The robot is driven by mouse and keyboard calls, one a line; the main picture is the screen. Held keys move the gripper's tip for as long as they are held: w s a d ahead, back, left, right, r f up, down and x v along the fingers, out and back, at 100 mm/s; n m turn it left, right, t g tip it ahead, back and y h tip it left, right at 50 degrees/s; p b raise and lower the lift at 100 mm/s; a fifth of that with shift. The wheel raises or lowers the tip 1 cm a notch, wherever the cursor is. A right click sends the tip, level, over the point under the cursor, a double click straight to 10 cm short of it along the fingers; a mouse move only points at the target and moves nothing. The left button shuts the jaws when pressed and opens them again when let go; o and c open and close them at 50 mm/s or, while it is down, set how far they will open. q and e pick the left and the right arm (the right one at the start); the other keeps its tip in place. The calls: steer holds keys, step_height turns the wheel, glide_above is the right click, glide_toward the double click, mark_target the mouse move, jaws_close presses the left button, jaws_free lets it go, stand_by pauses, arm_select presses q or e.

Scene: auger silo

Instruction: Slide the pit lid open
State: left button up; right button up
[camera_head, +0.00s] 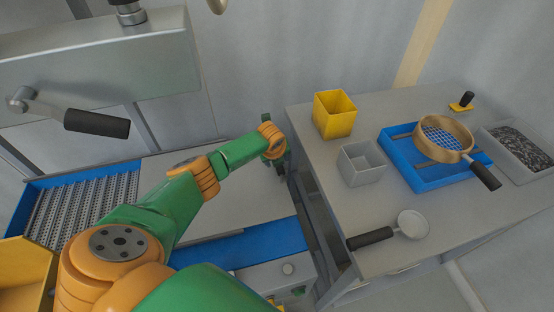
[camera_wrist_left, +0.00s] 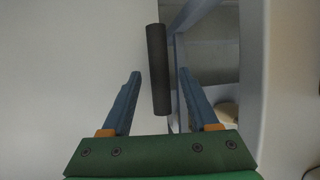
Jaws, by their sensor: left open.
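The pit lid (camera_head: 250,207) is a flat grey plate in a blue frame, below and beyond my left arm. It looks like the pale flat surface (camera_wrist_left: 70,70) in the left wrist view. A dark cylindrical handle (camera_wrist_left: 157,70) stands out near that surface's right edge. My left gripper (camera_head: 277,158) is over the lid's right end, close to the table. In the left wrist view its open fingers (camera_wrist_left: 160,85) lie either side of the handle's lower end, with gaps on both sides. The handle is hidden in the head view. My right gripper is not in view.
A perforated grate (camera_head: 85,205) in a blue frame lies at left. A metal housing with a black-gripped crank (camera_head: 97,123) hangs above. The grey table (camera_head: 300,140) at right holds a yellow box (camera_head: 335,115), a grey box (camera_head: 361,164), a scoop (camera_head: 411,224) and a sieve (camera_head: 443,138).

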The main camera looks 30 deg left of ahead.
arm_select(q)
steer(key=p+v, duration=0.2)
steer(key=v, duration=0.5)
steer(key=shift+p, duration=0.4)
steer(key=shift+s, duration=0.1)
